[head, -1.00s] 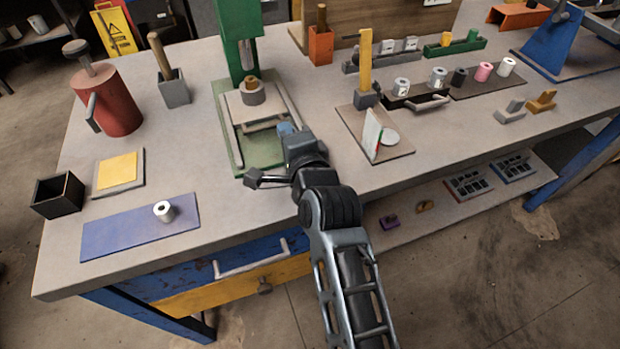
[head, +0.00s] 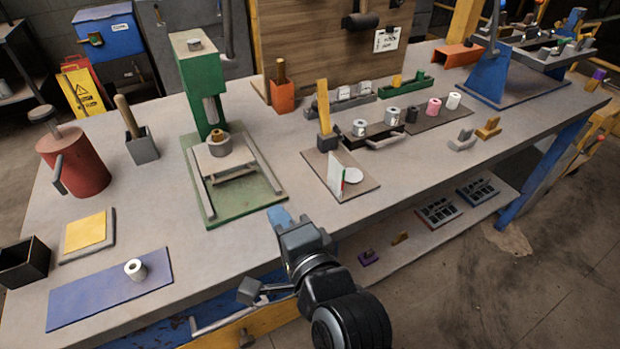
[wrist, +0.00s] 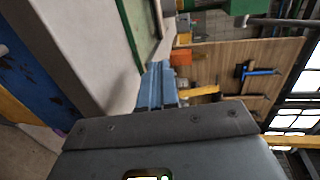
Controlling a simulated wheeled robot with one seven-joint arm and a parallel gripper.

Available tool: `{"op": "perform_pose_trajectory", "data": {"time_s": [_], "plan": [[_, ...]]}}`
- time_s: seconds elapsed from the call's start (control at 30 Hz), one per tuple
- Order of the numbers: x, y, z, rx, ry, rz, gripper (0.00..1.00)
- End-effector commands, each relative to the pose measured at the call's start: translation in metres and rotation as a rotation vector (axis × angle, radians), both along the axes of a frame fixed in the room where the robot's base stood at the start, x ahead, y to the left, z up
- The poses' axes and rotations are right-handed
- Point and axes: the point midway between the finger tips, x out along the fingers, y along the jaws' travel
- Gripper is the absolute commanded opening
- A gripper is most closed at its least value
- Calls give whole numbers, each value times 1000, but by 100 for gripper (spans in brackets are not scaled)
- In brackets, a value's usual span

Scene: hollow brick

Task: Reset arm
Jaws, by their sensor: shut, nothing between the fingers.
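My gripper (head: 280,217) is at the workbench's front edge in the head view, in front of the green press (head: 205,130). Its blue-grey fingers are together and hold nothing. In the wrist view the shut fingers (wrist: 158,85) point up the picture past the bench top, towards the wooden back panel. The gripper appears clear of every object on the bench.
A blue mat (head: 105,292) with a white hollow piece (head: 135,270) lies at the front left. A red canister (head: 75,160) stands behind it. A small board (head: 340,175) with an upright card lies right of the press.

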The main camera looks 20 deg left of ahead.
Motion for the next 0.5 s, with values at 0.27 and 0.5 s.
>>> {"op": "perform_pose_trajectory", "data": {"time_s": [0.27, 0.5], "plan": [[-2, -16, -9, -24, -16, -19, 0], [-30, -119, -52, -207, -154, -133, 0]]}}
